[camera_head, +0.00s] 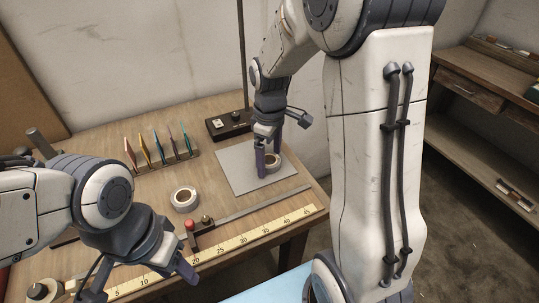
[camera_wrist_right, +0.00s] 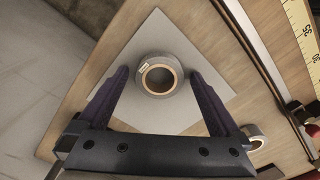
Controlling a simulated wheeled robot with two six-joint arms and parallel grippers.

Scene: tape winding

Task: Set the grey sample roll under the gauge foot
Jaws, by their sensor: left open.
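A grey roll (camera_head: 273,162) with a brown core lies flat on a light grey sheet (camera_head: 232,170) at the right of the bench. In the right wrist view this roll (camera_wrist_right: 141,76) shows a small pale label. My right gripper (camera_head: 269,150) is open above it, one finger on each side. In the wrist view gaps show between both fingers and the roll. My left gripper (camera_head: 140,279) is open and empty at the front left, over the bench's front edge. A black box (camera_head: 228,124) with a tall thin post stands behind the sheet; I cannot make out a gauge foot.
A second pale roll (camera_head: 184,200) lies mid-bench. A metal rail with a red-knobbed slider (camera_head: 191,226) and a yellow ruler (camera_head: 240,246) run along the front. A rack of coloured cards (camera_head: 160,158) stands at the back left. Shelves stand at the far right.

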